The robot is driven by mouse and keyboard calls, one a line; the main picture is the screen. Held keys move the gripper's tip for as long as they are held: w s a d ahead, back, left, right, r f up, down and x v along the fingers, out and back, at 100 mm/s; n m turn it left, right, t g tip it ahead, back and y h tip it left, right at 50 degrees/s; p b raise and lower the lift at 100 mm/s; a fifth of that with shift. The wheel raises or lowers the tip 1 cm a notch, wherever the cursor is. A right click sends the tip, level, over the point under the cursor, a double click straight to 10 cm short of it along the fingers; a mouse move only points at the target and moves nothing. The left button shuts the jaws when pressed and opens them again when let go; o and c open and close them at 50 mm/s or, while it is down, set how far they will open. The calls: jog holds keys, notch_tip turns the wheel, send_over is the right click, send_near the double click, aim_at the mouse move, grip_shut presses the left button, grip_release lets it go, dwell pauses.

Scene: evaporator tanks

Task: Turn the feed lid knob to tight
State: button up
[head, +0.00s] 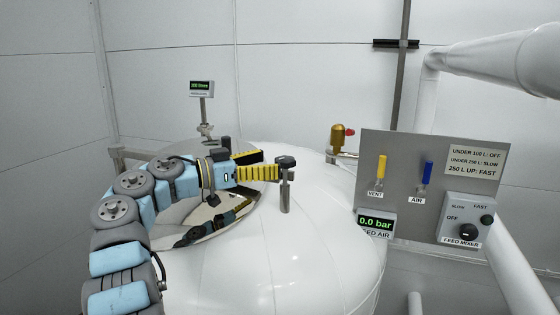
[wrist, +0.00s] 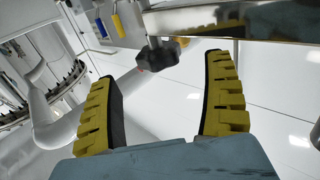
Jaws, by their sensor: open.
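The feed lid knob (head: 285,161) is dark and lobed. It sits on top of a short metal post (head: 285,193) at the right edge of the shiny round lid on the white tank. My gripper (head: 268,165) reaches from the left, its yellow ribbed fingers just left of the knob. In the wrist view the knob (wrist: 160,52) shows ahead of the open fingers, between the lines of their tips, beside a shiny metal bar (wrist: 235,20). The space between the fingers is empty. I cannot tell whether a finger touches the knob.
A grey panel (head: 400,150) at right carries a yellow vent handle (head: 381,168), a blue air handle (head: 427,174) and a mixer box (head: 466,215). A display reads 0.0 bar (head: 376,223). A brass valve (head: 338,133) stands behind the knob. White pipes (head: 490,60) run at right.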

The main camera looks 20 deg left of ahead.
jog(key=v, duration=0.7)
jog(key=shift+s, duration=0.1)
